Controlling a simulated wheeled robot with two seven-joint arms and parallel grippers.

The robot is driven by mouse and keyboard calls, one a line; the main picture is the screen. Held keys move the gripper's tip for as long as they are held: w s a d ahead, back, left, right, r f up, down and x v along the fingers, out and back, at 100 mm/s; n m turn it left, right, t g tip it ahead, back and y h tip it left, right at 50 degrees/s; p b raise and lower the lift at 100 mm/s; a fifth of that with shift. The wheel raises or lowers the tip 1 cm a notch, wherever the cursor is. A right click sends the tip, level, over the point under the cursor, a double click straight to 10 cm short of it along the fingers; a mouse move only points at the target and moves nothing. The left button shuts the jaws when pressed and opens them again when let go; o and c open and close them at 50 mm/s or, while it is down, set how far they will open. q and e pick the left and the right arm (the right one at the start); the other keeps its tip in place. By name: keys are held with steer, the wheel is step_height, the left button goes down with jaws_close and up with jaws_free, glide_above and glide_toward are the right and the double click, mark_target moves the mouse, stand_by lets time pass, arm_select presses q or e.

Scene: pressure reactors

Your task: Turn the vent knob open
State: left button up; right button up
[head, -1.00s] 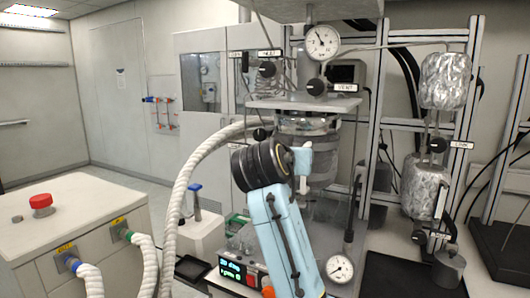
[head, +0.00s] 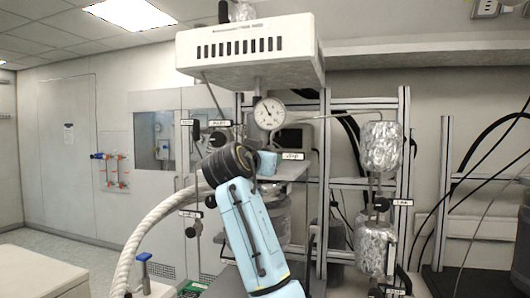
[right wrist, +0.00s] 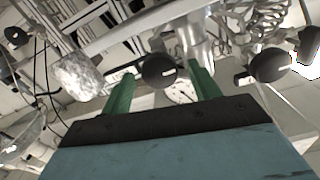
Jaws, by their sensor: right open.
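The vent label (head: 292,156), small and hard to read, sits just right of my right wrist in the head view; the knob beside it is hidden behind my arm. In the right wrist view a round black knob (right wrist: 158,70) on a metal stem, probably the vent knob, shows between the green fingers of my right gripper (right wrist: 162,80). The fingers are apart, one on each side of the knob in the picture. I cannot tell how far the knob is from them or whether they touch it. My left gripper is not in view.
A pressure gauge (head: 269,113) stands above the label, under a white overhead box (head: 250,48). Another black knob (head: 217,139) is to the left. Foil-wrapped vessels (head: 381,147) hang on the frame at right. A second black knob (right wrist: 270,63) is close by in the wrist view.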

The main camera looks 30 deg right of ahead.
steer(key=shift+x, duration=1.35)
steer(key=shift+c, duration=0.4)
steer(key=c, duration=0.9)
steer(key=shift+p, duration=0.3)
